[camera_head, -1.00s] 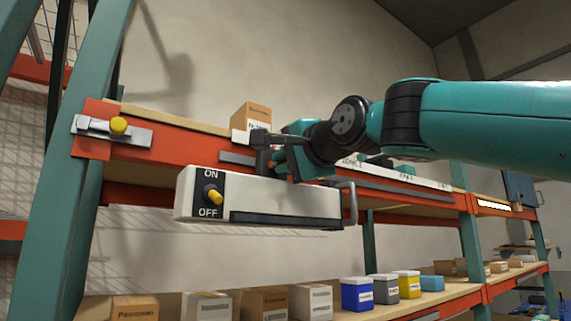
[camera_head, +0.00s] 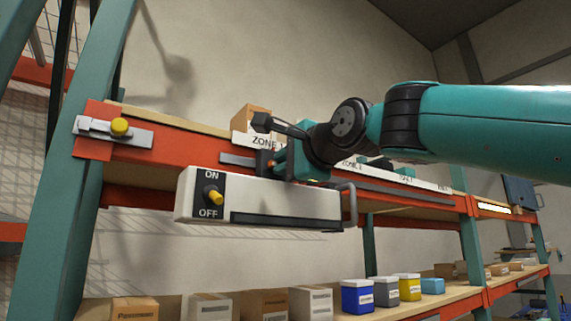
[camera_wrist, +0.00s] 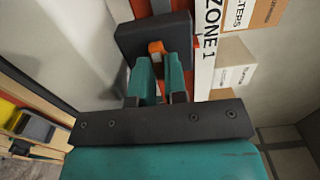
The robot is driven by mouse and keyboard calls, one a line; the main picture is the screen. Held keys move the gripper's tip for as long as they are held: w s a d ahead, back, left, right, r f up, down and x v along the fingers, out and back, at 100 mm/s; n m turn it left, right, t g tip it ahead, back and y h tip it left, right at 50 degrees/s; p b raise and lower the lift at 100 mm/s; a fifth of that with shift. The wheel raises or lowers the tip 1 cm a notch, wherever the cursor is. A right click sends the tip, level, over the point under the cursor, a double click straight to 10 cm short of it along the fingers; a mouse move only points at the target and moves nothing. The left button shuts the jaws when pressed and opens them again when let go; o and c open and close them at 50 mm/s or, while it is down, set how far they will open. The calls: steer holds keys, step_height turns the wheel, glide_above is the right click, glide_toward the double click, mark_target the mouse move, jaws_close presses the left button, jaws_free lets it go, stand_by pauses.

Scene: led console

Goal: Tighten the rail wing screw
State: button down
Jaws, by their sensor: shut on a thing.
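The rail wing screw is a small orange piece (camera_wrist: 156,47) set in a dark clamp block (camera_wrist: 172,30) in the wrist view. My gripper (camera_wrist: 159,62) is shut on it, with one teal finger on either side. In the head view the orange screw (camera_head: 272,164) barely shows beside my gripper (camera_head: 280,162), just above the white console box (camera_head: 260,196). The box sits under the orange shelf beam. Its yellow lever (camera_head: 215,197) tips down toward OFF. The fingers hide part of the screw.
A metal latch with a yellow knob (camera_head: 120,127) is on the beam at the left. A metal handle (camera_head: 350,204) stands out at the console's right end. Cartons and a ZONE 1 label (camera_head: 268,143) are on the shelf above; cartons and coloured bins (camera_head: 357,296) stand below.

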steer(key=c, duration=1.1)
jaws_free()
steer(key=shift+c, duration=0.2)
steer(key=shift+s+d, duration=0.1)
steer(key=b+v, duration=0.7)
steer(key=v, duration=1)
steer(key=shift+s+d, duration=0.1)
steer(key=shift+d, duration=0.05)
